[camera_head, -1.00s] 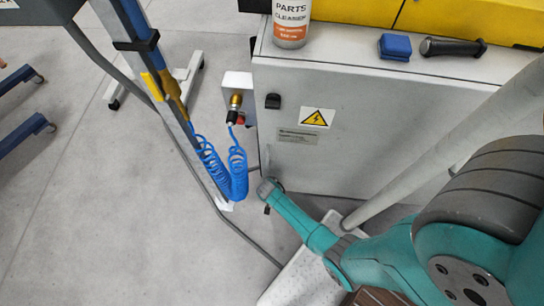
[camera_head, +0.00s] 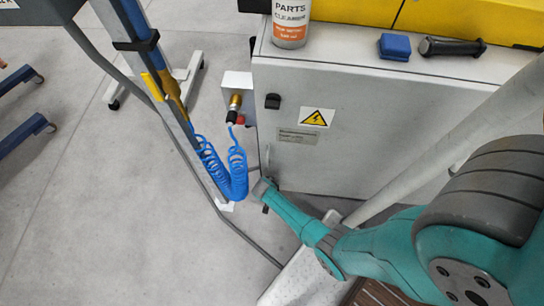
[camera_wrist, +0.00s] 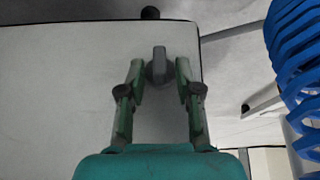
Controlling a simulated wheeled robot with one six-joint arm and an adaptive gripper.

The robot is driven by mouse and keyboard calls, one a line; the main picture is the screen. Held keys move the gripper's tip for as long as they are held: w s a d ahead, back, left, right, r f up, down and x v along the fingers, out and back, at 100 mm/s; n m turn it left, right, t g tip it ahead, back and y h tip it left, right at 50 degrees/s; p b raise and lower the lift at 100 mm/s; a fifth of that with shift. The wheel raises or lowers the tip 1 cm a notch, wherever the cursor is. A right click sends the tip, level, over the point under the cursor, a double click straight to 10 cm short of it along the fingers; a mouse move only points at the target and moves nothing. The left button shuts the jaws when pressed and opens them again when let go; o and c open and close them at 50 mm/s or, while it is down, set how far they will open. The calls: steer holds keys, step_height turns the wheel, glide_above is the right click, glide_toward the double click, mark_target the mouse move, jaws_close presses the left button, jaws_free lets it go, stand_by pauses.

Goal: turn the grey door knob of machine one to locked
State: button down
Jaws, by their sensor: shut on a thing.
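The grey door knob (camera_wrist: 158,66) sits on the pale door (camera_wrist: 60,75) of the machine, near the door's edge. In the wrist view its raised grip stands about upright in the picture. My gripper (camera_wrist: 160,76) is shut on it, one finger on each side. In the head view my gripper (camera_head: 264,190) reaches the lower left part of the grey cabinet (camera_head: 370,130); the knob is hidden there behind the gripper. No lock marking can be read.
A blue coiled hose (camera_head: 236,175) hangs close to the left of my gripper, from a fitting (camera_head: 236,102). A black latch (camera_head: 273,101) is higher on the cabinet.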

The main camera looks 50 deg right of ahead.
steer(key=g, duration=0.1)
steer(key=g+h, duration=0.1)
steer(key=h, duration=0.1)
steer(key=shift+w+a+f+n+g, duration=0.15)
steer(key=shift+w+a+n+g, duration=0.1)
steer(key=shift+n+g, duration=0.15)
steer(key=c, duration=1.2)
jaws_free()
steer(key=shift+o, duration=0.2)
steer(key=shift+w, duration=0.1)
steer(key=s+v, duration=0.1)
steer(key=v, duration=1.1)
steer(key=shift+w, duration=0.45)
